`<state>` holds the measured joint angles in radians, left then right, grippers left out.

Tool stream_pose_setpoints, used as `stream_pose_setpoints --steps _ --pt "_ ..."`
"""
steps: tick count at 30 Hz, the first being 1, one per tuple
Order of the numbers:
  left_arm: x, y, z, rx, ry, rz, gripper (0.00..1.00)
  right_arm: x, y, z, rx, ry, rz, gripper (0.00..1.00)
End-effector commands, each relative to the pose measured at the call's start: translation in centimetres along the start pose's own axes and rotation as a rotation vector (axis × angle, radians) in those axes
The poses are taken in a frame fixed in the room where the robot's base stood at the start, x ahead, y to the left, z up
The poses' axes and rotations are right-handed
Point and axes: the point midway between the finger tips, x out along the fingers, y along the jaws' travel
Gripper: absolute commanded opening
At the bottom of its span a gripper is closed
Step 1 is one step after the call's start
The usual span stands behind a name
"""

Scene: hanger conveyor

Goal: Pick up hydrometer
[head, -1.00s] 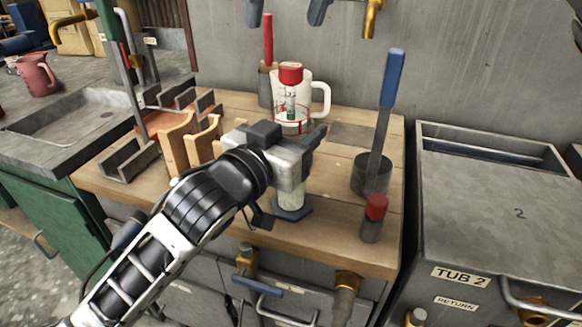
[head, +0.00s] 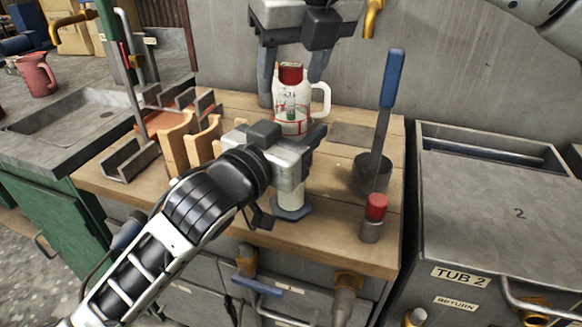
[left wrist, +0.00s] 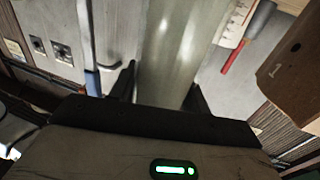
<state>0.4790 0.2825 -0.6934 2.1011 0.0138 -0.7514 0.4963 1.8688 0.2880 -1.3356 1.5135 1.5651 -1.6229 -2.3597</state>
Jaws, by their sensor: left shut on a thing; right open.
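The hydrometer, as I take it, is the red-topped piece (head: 291,73) with a pale scale and green part below, upright in the mouth of a tall clear cylinder. The cylinder's hexagonal foot (head: 292,213) is on the wooden bench. My left gripper (head: 296,160) is shut around the cylinder's middle; the clear wall (left wrist: 172,50) fills the space between its fingers in the left wrist view. My right gripper (head: 291,86) is above, pointing down and open, one finger either side of the red top. Contact with it cannot be made out.
A clear handled jug (head: 321,98) stands behind the cylinder. Right of it are a blue-handled tool (head: 393,78) in a grey cup (head: 369,176) and a small red-capped container (head: 376,207). Wooden racks (head: 177,143) are left; tub 2 (head: 500,215) is right.

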Motion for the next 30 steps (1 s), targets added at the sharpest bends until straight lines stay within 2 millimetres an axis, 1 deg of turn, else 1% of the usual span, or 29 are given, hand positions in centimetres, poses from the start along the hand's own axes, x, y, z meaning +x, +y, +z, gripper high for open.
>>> stream_pose_setpoints --steps 1,3,9,10,11,12,14,15,16,25,28,30 --pt "0.0 0.0 0.1 0.001 -0.003 -0.001 0.03 0.5 0.0 0.0 0.000 0.001 -0.001 0.54" --pt "0.0 0.0 0.1 0.001 -0.003 -0.001 0.03 0.8 0.0 0.0 0.000 0.000 0.000 0.54" --pt "0.0 0.0 0.1 0.001 -0.003 -0.001 0.03 0.9 0.1 0.0 0.000 -0.001 0.000 0.54" --pt "0.0 0.0 0.1 0.001 -0.003 -0.001 0.03 0.9 0.1 0.0 0.000 -0.001 0.000 0.51" --pt "0.0 0.0 0.1 0.001 -0.003 -0.001 0.03 0.9 0.1 0.0 0.000 -0.001 0.000 0.43" --pt "0.0 0.0 0.1 0.001 -0.003 -0.001 0.03 0.9 0.1 0.0 0.000 -0.001 0.000 0.32" --pt "0.0 0.0 0.1 0.001 -0.003 -0.001 0.03 0.9 0.1 0.0 0.000 -0.001 0.000 0.15" --pt "0.0 0.0 0.1 0.001 -0.003 -0.001 0.03 0.9 0.1 0.0 0.000 -0.001 0.000 0.04" --pt "0.0 0.0 0.1 0.001 -0.003 -0.001 0.03 0.9 0.1 0.0 0.000 -0.001 0.000 0.00" --pt "0.0 0.0 0.1 0.001 -0.004 -0.001 0.03 0.6 0.1 0.1 0.000 -0.002 0.000 0.00" --pt "0.0 0.0 0.1 0.001 -0.004 -0.001 0.03 -0.3 0.1 0.5 0.000 -0.004 0.000 0.00" --pt "0.0 0.0 0.1 0.001 -0.004 -0.001 0.03 -1.4 0.1 1.0 0.001 -0.005 0.000 0.00"
